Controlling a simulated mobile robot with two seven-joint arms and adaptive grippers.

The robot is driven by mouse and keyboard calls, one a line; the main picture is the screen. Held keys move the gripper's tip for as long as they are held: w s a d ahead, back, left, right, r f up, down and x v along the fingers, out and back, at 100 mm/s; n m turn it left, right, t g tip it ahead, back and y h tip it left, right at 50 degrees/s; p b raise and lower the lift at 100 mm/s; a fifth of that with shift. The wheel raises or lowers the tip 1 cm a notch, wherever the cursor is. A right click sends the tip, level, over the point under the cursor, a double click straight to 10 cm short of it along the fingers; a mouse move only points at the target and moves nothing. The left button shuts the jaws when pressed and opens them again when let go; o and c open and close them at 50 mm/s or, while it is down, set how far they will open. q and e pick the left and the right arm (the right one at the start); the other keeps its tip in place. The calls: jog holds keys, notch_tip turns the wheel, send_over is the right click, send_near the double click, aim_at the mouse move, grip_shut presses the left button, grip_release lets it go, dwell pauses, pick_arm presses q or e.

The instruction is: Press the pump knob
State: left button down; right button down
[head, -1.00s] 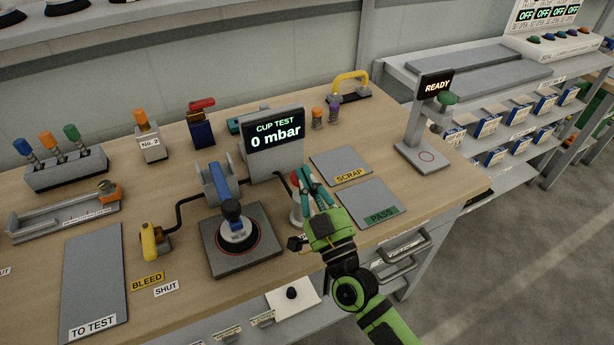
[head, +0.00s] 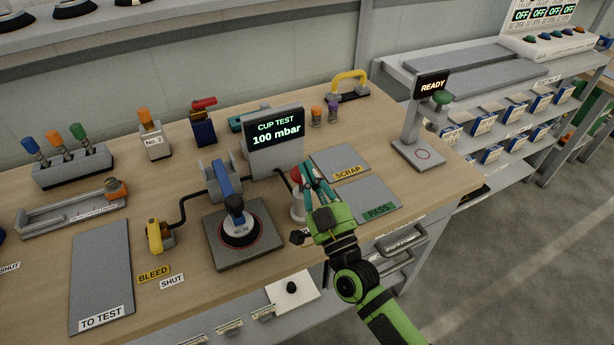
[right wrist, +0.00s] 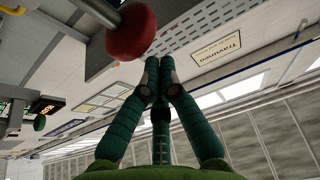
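The pump knob (head: 296,175) is a red cap on a white post standing on the bench, right of the cup test stand. It also shows large at the top of the right wrist view (right wrist: 131,31). My right gripper (head: 308,170), with teal fingers, is beside the knob on its right. In the right wrist view its fingertips (right wrist: 160,68) are together with nothing between them, close to the red cap; I cannot tell whether they touch it. The display (head: 276,131) reads "CUP TEST 100 mbar". My left gripper is not in view.
A suction cup (head: 238,228) with a dark blue top sits on the grey test plate (head: 262,257) left of the knob. A yellow bleed valve (head: 158,237) is further left. The SCRAP (head: 338,158) and PASS (head: 375,192) pads lie to the right, with the READY post (head: 416,130) beyond.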

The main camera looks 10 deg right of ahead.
jog(key=b+v, duration=0.2)
jog(key=v, duration=0.7)
jog(key=shift+s+f, duration=0.25)
jog(key=shift+s, duration=0.05)
jog(key=shift+w+d+r, duration=0.1)
jog(key=shift+r, duration=0.85)
jog(key=shift+w+d+r, duration=0.1)
jog(key=shift+r, duration=0.85)
jog(key=shift+a, duration=0.1)
